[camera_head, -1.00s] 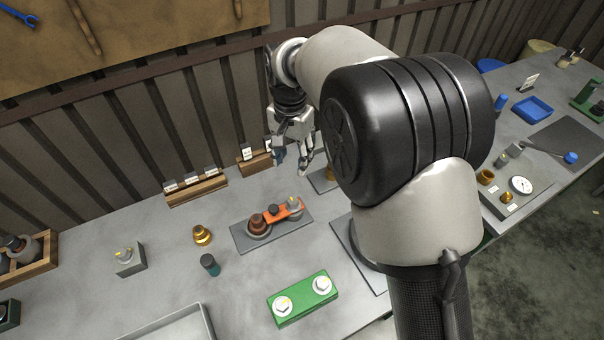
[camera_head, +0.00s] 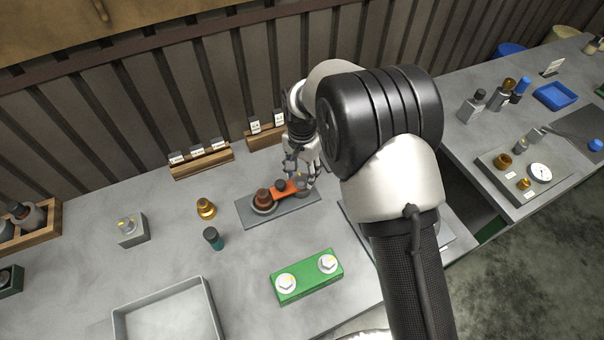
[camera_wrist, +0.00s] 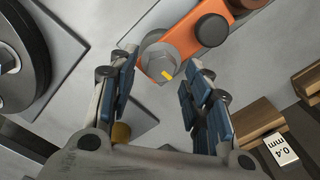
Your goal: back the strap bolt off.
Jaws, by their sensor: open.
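The strap bolt (camera_wrist: 162,62) is a grey hex head with a yellow mark, seated at the end of the orange strap (camera_wrist: 186,38). In the wrist view it lies just beyond and between the fingertips of my gripper (camera_wrist: 160,75), which is open and empty. In the head view my gripper (camera_head: 301,179) is over the right end of the orange strap (camera_head: 286,188) and hides the bolt there. A black knob (camera_wrist: 211,29) sits on the strap. A brown stepped part (camera_head: 263,198) stands at the strap's left end, on a grey plate (camera_head: 246,215).
A green block with two bolts (camera_head: 307,278) stands in front. A brass part (camera_head: 206,208) and a teal-and-black cylinder (camera_head: 213,238) are at left. Wooden racks with labels (camera_head: 202,164) stand along the wall, one close to my gripper. A tray (camera_head: 212,292) is at front left.

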